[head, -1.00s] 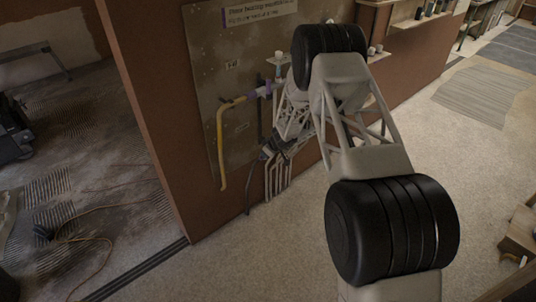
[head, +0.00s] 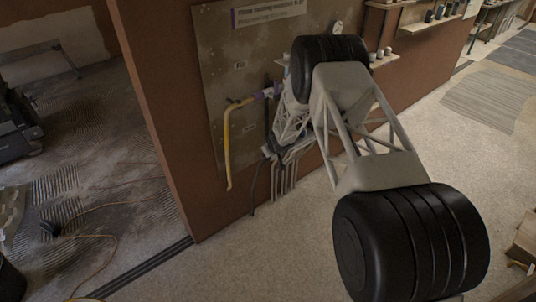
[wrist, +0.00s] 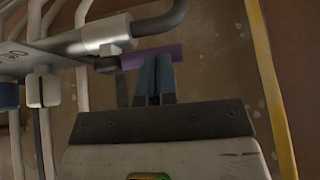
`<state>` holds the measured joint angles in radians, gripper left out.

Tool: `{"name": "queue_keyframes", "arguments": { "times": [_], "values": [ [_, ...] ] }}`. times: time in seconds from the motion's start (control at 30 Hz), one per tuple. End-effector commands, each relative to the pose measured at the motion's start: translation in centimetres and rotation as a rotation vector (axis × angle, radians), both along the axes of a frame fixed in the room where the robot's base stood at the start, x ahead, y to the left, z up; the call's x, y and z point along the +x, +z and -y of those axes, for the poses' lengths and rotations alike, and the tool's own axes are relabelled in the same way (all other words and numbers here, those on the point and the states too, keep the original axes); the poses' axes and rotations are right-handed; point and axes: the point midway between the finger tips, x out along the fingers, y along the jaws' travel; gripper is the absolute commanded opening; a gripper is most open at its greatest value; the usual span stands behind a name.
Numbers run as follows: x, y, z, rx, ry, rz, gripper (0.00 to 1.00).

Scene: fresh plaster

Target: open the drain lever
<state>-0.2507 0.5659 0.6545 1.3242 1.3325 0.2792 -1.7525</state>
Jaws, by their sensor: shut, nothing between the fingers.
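In the wrist view my gripper (wrist: 153,99) is shut, its two dark blue-grey fingers side by side with nothing between them. The fingertips are in front of, or close to, a purple strip (wrist: 185,54); I cannot tell whether they touch. Left of the fingers is a grey metal fitting (wrist: 105,36) with a dark curved pipe (wrist: 162,20) running right. A short dark piece shows below the fitting; I cannot tell whether it is the drain lever. In the head view my arm hides much of the manifold, and the gripper is not clear there.
A yellow pipe (head: 227,145) hangs on the board (head: 215,60) left of my arm; it also runs down the right of the wrist view (wrist: 268,85). Several grey pipes (head: 284,175) hang below the manifold. An orange cord (head: 110,238) lies on the floor.

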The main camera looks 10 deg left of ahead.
Motion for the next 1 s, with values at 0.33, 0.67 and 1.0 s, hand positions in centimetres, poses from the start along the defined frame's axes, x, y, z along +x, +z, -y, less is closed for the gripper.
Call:
{"name": "queue_keyframes", "arguments": {
  "times": [0.33,0.67,1.0],
  "values": [
    [0.1,0.0,0.2,0.0,0.001,0.0,0.0],
    [0.6,0.1,1.2,0.001,0.001,0.001,0.0],
    [0.7,0.0,1.4,0.0,0.001,0.0,0.0]
  ]
}}
